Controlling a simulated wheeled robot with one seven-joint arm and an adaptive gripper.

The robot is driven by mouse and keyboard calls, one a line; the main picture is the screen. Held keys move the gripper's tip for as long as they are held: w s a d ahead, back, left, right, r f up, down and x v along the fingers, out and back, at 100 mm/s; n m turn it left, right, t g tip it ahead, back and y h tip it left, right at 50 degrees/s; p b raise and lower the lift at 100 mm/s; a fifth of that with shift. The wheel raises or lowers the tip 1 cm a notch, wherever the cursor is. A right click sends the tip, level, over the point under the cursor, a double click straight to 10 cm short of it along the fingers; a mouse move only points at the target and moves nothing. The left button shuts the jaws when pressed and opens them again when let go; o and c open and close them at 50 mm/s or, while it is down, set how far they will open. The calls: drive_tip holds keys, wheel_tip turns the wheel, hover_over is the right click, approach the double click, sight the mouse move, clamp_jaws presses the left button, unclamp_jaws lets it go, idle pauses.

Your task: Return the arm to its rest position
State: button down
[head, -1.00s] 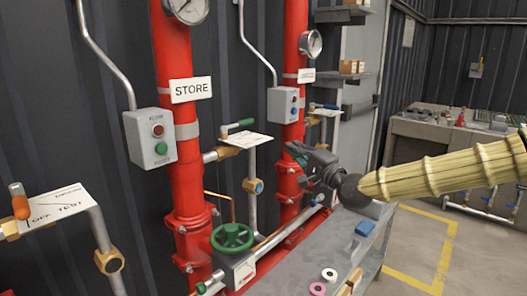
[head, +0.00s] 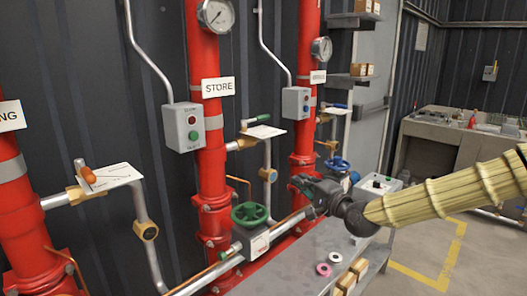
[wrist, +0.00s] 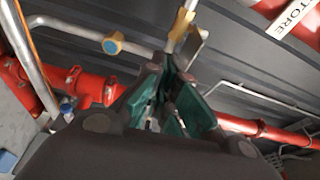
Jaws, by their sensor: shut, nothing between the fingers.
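My arm comes in from the right of the head view in a ribbed tan sleeve. It ends in my dark gripper (head: 302,185), which points left in front of the red pipes. The fingers are shut with nothing between them. In the wrist view the gripper (wrist: 180,105) shows its dark knuckles and green inner pads, with pipes behind. The gripper is apart from the green handwheel (head: 251,214), up and to its right. The blue handwheel (head: 338,164) is just behind and right of the gripper.
The STORE riser (head: 207,130) carries a grey button box (head: 185,127). A grey bench (head: 300,262) below my arm holds a white ring (head: 332,257), a pink ring (head: 323,270) and small boxes (head: 351,275). A workbench (head: 440,135) stands at the back right. The floor between is open.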

drive_tip(key=s+a+f+n+g+h+p, duration=0.1)
drive_tip(key=s+f+g, duration=0.35)
drive_tip(key=f, duration=0.75)
drive_tip(key=s+f+n+g+h+p, duration=0.1)
drive_tip(key=s+f+n+h, duration=0.1)
drive_tip(key=s+f, duration=0.75)
drive_tip(key=s+a+f+n+g+h+p, duration=0.1)
drive_tip(key=s+f+g, duration=0.3)
drive_tip(key=f, duration=0.9)
drive_tip(key=s+d+f+n+g+h+p, duration=0.1)
drive_tip(key=s+d+f, duration=0.1)
drive_tip(key=s+f, duration=0.45)
drive_tip(key=s+d+f+n+g+h, duration=0.15)
drive_tip(key=s+f, duration=0.25)
drive_tip(key=s, duration=0.6)
drive_tip(key=s+d+f+n+g+h+p, duration=0.1)
drive_tip(key=s+d, duration=0.3)
drive_tip(key=s, duration=0.5)
drive_tip(key=s+d+f+n+g+h+p, duration=0.1)
drive_tip(key=s+d+f+n+g+h, duration=0.1)
drive_tip(key=s+d, duration=0.3)
drive_tip(key=s+n, duration=0.1)
drive_tip(key=s, duration=0.3)
drive_tip(key=shift+d+f+g, duration=0.15)
drive_tip(key=shift+d+g, duration=0.15)
